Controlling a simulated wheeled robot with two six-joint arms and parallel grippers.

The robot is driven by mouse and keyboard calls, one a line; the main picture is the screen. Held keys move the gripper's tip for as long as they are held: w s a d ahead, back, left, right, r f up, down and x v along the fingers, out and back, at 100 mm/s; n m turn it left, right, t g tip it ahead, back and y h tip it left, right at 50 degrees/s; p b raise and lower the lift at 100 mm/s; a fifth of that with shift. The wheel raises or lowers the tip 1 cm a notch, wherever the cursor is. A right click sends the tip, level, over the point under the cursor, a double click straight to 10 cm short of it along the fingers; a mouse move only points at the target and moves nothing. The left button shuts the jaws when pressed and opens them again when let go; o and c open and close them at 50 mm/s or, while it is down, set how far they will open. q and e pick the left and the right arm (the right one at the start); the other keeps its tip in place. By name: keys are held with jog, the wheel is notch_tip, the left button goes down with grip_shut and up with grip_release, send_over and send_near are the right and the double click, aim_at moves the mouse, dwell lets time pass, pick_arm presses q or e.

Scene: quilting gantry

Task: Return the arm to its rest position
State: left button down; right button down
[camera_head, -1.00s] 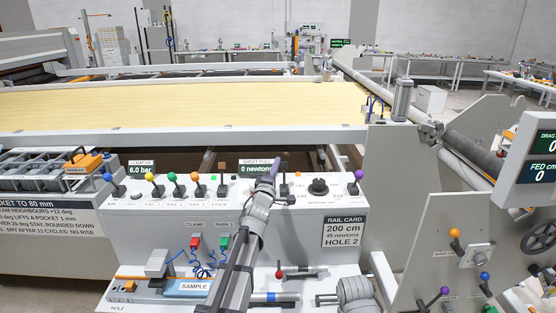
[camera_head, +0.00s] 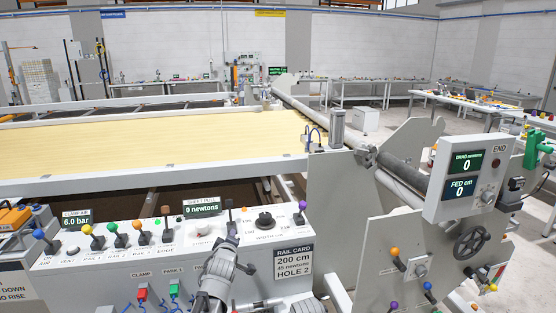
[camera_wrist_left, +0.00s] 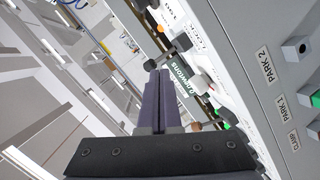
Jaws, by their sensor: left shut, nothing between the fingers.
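My left arm (camera_head: 215,288) reaches up from the bottom edge of the head view, in front of the control console (camera_head: 120,262). My left gripper shows clearly in the left wrist view (camera_wrist_left: 159,76). Its two dark purple fingers lie together with nothing between them. A black lever (camera_wrist_left: 168,52) stands near the fingertips; I cannot tell the exact gap. In the head view the fingers are small and hard to make out near the console's top edge. My right gripper is not in view.
The console top carries coloured levers (camera_head: 114,232), a black dial (camera_head: 264,222) and a sheet-pull display (camera_head: 202,207). A grey end plate (camera_head: 345,225) and a drag display box (camera_head: 466,178) stand to the right. The yellow quilting bed (camera_head: 150,142) lies behind.

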pick_arm(q)
jog(key=s+d+f+m+g+p, duration=0.1)
jog(key=s+d+f+m+g, duration=0.35)
jog(key=s, duration=0.35)
jog(key=s+d+f+m+g+p, duration=0.2)
jog(key=s+d+f+m+g, duration=0.3)
jog(key=s, duration=0.3)
jog(key=s+d+f+m+g, duration=0.2)
jog(key=s+m+g, duration=0.3)
jog(key=s, duration=1.2)
jog(key=shift+d+f+m+g+p, duration=0.15)
jog(key=shift+d+m+g+p, duration=0.4)
jog(key=shift+m, duration=0.7)
